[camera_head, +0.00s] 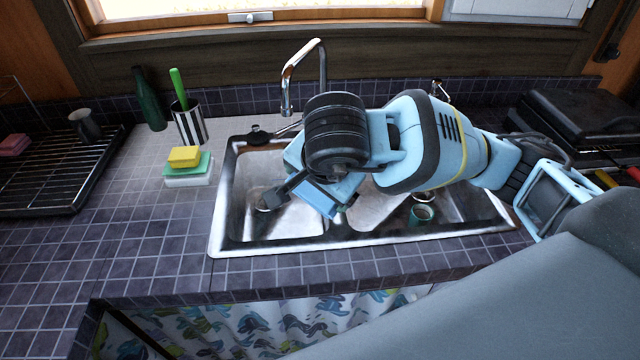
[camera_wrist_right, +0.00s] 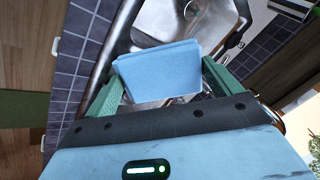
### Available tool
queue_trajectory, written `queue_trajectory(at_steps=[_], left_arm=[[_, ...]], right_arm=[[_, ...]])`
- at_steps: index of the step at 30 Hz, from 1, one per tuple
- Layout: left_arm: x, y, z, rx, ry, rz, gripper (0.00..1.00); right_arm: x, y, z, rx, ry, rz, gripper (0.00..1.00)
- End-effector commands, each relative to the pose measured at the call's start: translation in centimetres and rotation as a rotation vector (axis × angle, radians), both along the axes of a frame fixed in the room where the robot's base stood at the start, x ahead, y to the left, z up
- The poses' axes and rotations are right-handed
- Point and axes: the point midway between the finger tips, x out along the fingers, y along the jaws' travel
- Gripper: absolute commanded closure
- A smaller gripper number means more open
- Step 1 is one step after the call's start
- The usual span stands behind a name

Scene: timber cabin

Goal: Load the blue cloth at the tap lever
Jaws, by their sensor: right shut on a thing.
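The blue cloth (camera_wrist_right: 160,72) shows in the right wrist view as a light-blue folded piece between the green fingers of my right gripper (camera_wrist_right: 163,88). The gripper is shut on it. In the head view my right gripper (camera_head: 303,207) is over the left part of the sink, and I cannot clearly separate the cloth from the light-blue gripper body there. The chrome tap (camera_head: 320,62) stands behind the sink, with its spout's lower part near my wrist. A small chrome fitting (camera_head: 440,88) shows behind my arm; I cannot tell if it is the lever. My left gripper is out of view.
The steel sink (camera_head: 228,220) lies below my arm, with a teal cup (camera_head: 421,213) in its right basin. Sponges (camera_head: 188,165), a striped holder (camera_head: 190,125), a green bottle (camera_head: 148,100) and a drying rack (camera_head: 95,165) stand left. The front-left counter is clear.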

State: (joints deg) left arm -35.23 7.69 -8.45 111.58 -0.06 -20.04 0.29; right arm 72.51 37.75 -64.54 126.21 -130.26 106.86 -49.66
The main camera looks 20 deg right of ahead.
Motion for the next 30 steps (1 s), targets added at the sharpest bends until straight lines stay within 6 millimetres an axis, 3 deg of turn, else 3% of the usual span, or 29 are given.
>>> queue_trajectory(at_steps=[14,30], left_arm=[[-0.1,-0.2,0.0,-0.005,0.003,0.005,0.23],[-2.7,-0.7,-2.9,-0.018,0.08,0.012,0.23]], right_arm=[[2.4,-0.3,-0.6,0.001,0.003,0.001,0.28],[6.9,-1.0,-2.0,0.0,0.009,0.003,0.28]])
